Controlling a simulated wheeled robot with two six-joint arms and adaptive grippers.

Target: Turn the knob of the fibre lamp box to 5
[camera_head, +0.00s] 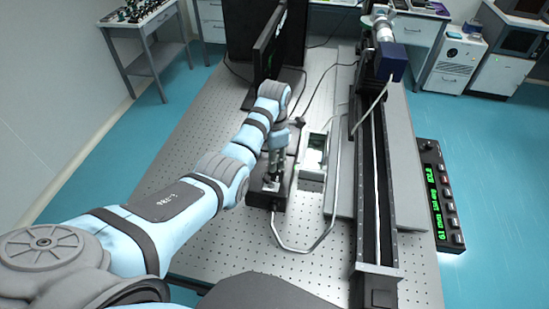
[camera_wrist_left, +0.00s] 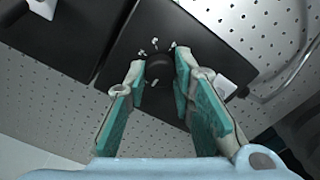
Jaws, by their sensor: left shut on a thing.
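The fibre lamp box (camera_head: 262,200) is a small black box on the perforated optical table, near the middle of the head view. In the left wrist view the box (camera_wrist_left: 215,35) fills the upper middle. Its round black knob (camera_wrist_left: 160,67) sits between the fingertips, with small white marks around it, too small to read. My left gripper (camera_head: 272,180) reaches down onto the box from above. In the wrist view its green-padded fingers (camera_wrist_left: 160,72) are on either side of the knob, shut on it. The knob is hidden in the head view. My right gripper is not in view.
A bent light-grey tube (camera_head: 296,248) runs from the box toward a small lit frame (camera_head: 314,152). A monitor (camera_head: 268,45) stands behind. A long dark rail (camera_head: 373,190) lies to the right, and a controller with green display (camera_head: 435,195) beyond it.

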